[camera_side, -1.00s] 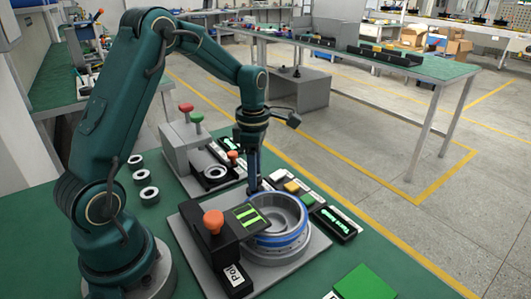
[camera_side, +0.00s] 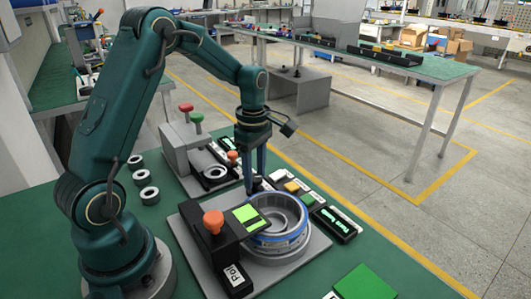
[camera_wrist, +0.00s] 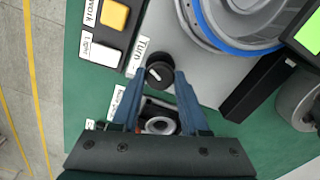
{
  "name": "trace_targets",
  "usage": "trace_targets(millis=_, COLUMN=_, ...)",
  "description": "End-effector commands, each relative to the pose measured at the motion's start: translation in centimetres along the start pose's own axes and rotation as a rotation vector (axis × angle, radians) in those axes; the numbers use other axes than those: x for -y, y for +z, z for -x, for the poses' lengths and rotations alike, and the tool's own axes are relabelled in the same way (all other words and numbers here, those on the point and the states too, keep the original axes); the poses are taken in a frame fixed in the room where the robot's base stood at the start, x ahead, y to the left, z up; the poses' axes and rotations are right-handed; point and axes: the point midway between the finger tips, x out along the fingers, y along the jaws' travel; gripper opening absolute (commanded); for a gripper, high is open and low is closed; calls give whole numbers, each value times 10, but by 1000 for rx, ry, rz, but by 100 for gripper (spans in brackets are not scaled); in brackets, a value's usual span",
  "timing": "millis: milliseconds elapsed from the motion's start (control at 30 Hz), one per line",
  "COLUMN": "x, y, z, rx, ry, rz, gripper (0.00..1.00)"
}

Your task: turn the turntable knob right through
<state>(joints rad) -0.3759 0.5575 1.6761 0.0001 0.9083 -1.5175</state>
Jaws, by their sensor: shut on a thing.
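The turntable knob (camera_wrist: 160,73) is a small black round knob with a white pointer line, next to a white label reading "Turn" in the wrist view. My gripper (camera_wrist: 160,75) has a blue finger on each side of the knob and is shut on it. In the side view my gripper (camera_side: 255,188) points straight down behind the round turntable (camera_side: 277,239), which has a blue ring and sits on a grey base plate. The knob is mostly hidden by the fingers in the side view.
A black arm with an orange knob (camera_side: 213,222) and a green-lit screen (camera_side: 246,215) stands beside the turntable. A yellow button (camera_wrist: 115,14) and a white button (camera_wrist: 104,53) sit near the knob. A second grey station (camera_side: 185,150) is behind. Several metal rings lie at left.

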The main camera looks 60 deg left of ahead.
Motion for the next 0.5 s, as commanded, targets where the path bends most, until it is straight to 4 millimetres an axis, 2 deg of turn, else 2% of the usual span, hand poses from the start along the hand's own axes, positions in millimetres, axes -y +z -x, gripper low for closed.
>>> trace_targets(millis=500, x=0, y=0, z=2, rx=0, ry=1, rz=-491, gripper=0)
